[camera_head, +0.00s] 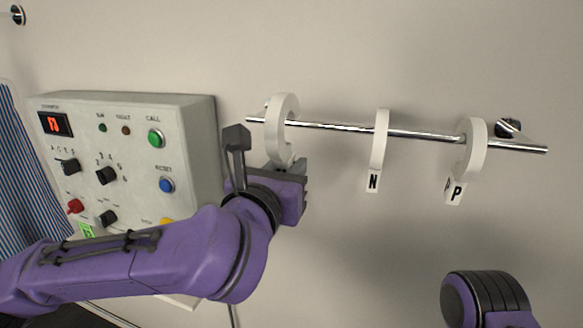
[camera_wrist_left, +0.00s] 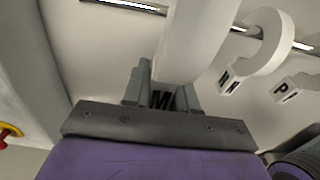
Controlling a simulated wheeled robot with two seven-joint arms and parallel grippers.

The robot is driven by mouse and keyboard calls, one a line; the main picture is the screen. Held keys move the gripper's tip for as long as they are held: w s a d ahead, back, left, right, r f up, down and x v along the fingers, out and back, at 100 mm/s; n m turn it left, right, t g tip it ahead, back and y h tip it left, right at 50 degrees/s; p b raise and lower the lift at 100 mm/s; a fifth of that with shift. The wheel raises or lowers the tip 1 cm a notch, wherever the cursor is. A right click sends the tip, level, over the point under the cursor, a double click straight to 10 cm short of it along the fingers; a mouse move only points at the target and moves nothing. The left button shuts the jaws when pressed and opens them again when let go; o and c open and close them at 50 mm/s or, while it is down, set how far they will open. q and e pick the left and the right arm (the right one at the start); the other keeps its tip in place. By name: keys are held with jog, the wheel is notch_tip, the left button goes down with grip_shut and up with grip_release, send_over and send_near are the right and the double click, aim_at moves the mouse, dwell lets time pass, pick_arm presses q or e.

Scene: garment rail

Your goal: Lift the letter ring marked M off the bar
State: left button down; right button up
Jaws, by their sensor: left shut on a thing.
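The white ring marked M (camera_head: 283,115) hangs around the chrome bar (camera_head: 335,126) near its left end. My left gripper (camera_head: 290,168) is below the bar, shut on the lower part of this ring. In the left wrist view the gripper (camera_wrist_left: 163,92) has its fingers on either side of the tag, and the ring (camera_wrist_left: 198,40) rises from them. My right gripper is not in view.
The ring marked N (camera_head: 380,140) hangs mid-bar, and the ring marked P (camera_head: 474,150) hangs near the right wall mount (camera_head: 509,127). A control panel (camera_head: 190,130) with knobs and buttons stands left of the bar, close to my left arm.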

pick_arm(q)
jog(key=b+v, duration=1.2)
jog(key=v, duration=2.8)
jog(key=shift+s+r+b, duration=0.15)
jog(key=shift+s+b, duration=0.1)
jog(key=shift+b, duration=0.1)
